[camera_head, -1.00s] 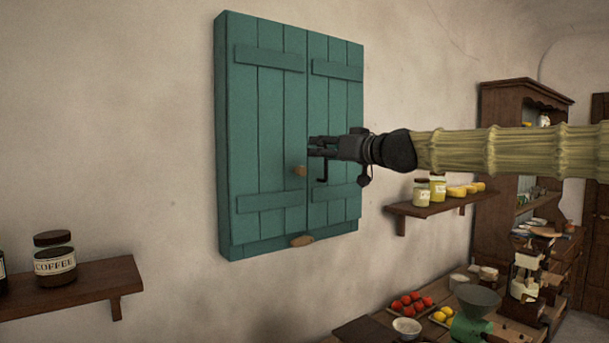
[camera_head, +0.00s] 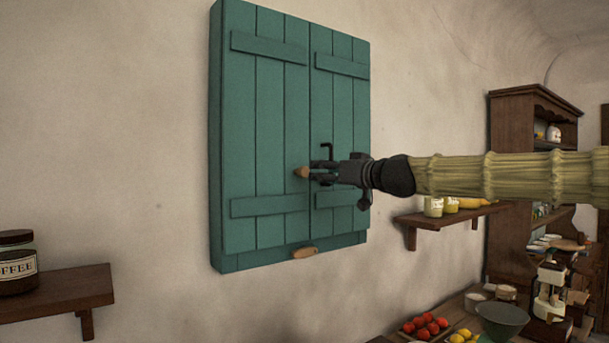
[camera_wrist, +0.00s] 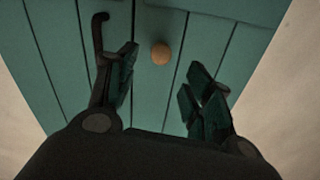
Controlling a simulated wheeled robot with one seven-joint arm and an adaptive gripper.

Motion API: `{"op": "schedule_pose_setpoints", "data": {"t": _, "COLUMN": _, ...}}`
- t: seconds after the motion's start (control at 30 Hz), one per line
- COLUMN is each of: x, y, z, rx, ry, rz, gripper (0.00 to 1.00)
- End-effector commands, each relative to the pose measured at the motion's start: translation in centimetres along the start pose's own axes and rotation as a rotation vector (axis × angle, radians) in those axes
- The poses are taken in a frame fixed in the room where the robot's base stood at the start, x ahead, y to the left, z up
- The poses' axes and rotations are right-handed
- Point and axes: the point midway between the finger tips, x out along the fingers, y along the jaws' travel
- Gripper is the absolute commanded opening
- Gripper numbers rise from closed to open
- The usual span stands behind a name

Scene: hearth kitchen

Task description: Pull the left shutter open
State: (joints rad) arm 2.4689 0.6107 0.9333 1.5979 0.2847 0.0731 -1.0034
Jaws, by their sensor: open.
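The left shutter (camera_head: 268,130) is a green plank door, closed flush beside the right shutter (camera_head: 343,110). A round wooden knob (camera_head: 301,172) sits near its inner edge; it also shows in the wrist view (camera_wrist: 160,54). My gripper (camera_head: 318,172) is open in front of the shutters, with its fingertips close to the knob. In the wrist view my gripper (camera_wrist: 158,82) has its fingers spread, and the knob lies just beyond and between the tips. Whether a finger touches the knob I cannot tell. A dark hook (camera_head: 327,150) stands just above the fingers.
A wooden catch (camera_head: 304,252) sits on the frame below the shutters. A shelf with a coffee jar (camera_head: 17,262) is at the left. A shelf with jars (camera_head: 446,214) is right of the shutters. A counter with tomatoes (camera_head: 425,325) lies below. The wall around is bare.

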Motion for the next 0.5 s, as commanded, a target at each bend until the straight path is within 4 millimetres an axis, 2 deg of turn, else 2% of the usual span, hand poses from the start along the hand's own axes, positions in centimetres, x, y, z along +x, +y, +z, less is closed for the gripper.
{"op": "schedule_pose_setpoints", "data": {"t": 0.5, "x": 7.1, "y": -0.2, "z": 0.0, "rx": 0.003, "ry": -0.003, "rz": -0.002, "gripper": 0.51}}
